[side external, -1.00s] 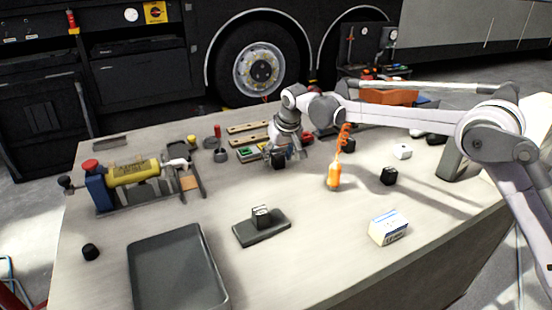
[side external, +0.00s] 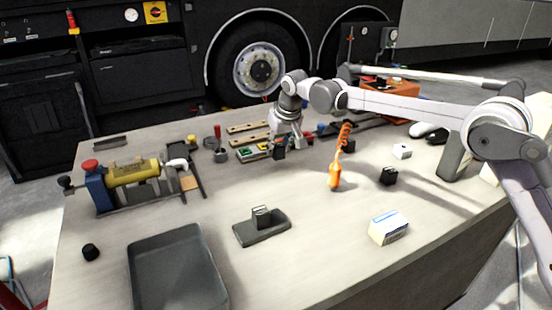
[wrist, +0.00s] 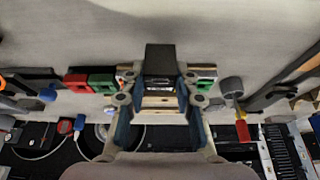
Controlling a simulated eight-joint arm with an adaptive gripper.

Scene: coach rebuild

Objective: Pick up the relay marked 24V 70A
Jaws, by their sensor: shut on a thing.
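My gripper (side external: 288,145) is at the back middle of the bench, shut on a small black block (side external: 280,151), which looks like a relay. In the wrist view the block (wrist: 160,59) sits between the fingertips of my gripper (wrist: 160,84). It seems held above the bench, though the gap is hard to judge. I cannot read any marking on it.
An orange tool with a coiled cord (side external: 335,178) stands right of my gripper. A blue-and-white box (side external: 389,227) and an empty grey tray (side external: 176,270) are nearer the front. A yellow cylinder device (side external: 134,170) is at left. Open bench lies between them.

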